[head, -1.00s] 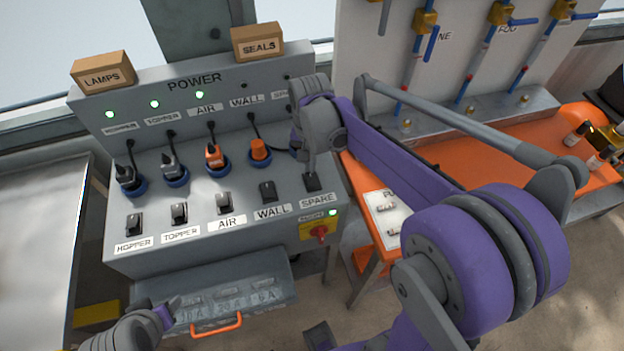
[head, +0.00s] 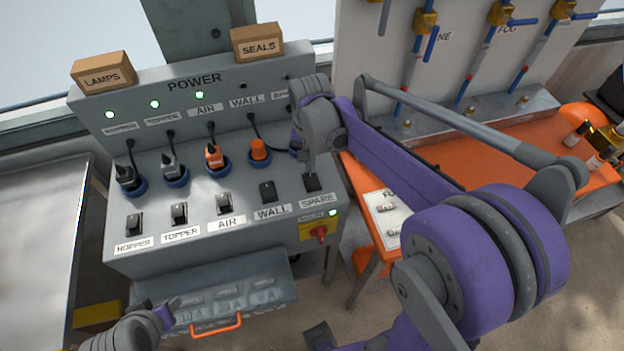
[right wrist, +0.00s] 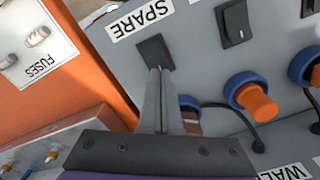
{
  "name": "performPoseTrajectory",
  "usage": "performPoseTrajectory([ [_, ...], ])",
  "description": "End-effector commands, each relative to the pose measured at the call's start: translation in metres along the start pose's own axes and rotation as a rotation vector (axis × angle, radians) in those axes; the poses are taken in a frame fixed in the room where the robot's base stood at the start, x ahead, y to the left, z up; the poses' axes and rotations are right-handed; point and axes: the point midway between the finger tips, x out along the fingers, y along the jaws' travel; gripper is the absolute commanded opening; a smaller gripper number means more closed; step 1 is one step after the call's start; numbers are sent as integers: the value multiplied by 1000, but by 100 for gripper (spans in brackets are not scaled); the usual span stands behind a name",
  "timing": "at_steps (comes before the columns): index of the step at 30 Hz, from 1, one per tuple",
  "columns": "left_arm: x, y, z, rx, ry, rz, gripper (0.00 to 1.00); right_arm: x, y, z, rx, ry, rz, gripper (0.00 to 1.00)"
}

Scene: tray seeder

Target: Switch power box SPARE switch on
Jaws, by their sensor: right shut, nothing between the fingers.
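The grey power box (head: 245,235) stands at the left of the head view with a row of labelled black rocker switches. The SPARE switch (head: 312,182) is the rightmost, above its SPARE label (head: 318,201). In the right wrist view the SPARE switch (right wrist: 154,52) is partly covered by my fingertips. My right gripper (head: 312,172) is shut and empty, its tips at the switch, seemingly touching it. The same gripper (right wrist: 158,72) shows from behind in the wrist view. The SPARE lamp is hidden behind my right arm. My left arm shows at the bottom left; its fingers cannot be made out.
Beside SPARE is the WALL switch (head: 268,191), with an orange plug (head: 259,149) behind it. A red main knob (head: 320,232) sits below SPARE. An orange bench (head: 480,165) with a fuses card stands right. LAMPS (head: 103,72) and SEALS (head: 257,42) boxes sit on top.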

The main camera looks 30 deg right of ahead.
Motion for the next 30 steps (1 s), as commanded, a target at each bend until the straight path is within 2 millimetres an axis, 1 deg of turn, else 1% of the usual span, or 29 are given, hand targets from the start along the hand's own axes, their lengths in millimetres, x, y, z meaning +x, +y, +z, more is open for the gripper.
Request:
performPoseTrajectory([
  [17, 0, 0, 0, 0, 0, 0, 50, 0, 0, 0, 0, 0, 0, 0],
  [30, 4, 0, 4, 0, -3, 0, 50, 7, 0, 0, 0, 0, 0, 0],
])
